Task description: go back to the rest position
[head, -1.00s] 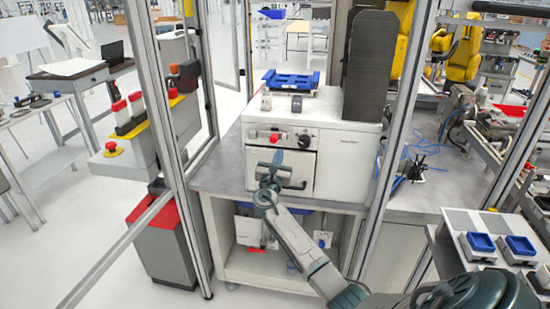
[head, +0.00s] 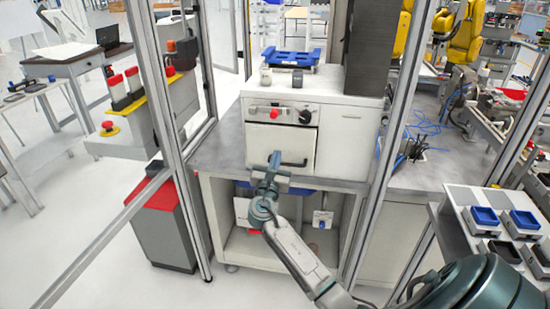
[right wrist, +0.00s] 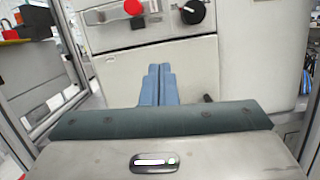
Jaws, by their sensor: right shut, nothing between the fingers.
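My right gripper (head: 275,158) is shut and empty. In the head view it shows in front of the lower part of the oven-like machine's door (head: 265,143), below the red knob (head: 274,114) and the black knob (head: 305,117). In the right wrist view its blue fingers (right wrist: 158,72) lie side by side, pointing at the white front with the red button (right wrist: 133,7) and the dark knob (right wrist: 192,11). A gap to the door cannot be judged exactly. My left gripper is not in view.
The machine stands on a grey bench (head: 215,155) with an open shelf below. Metal posts (head: 162,95) rise on both sides. At right, a rack (head: 465,230) holds blue and dark bins. Floor is clear at lower left.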

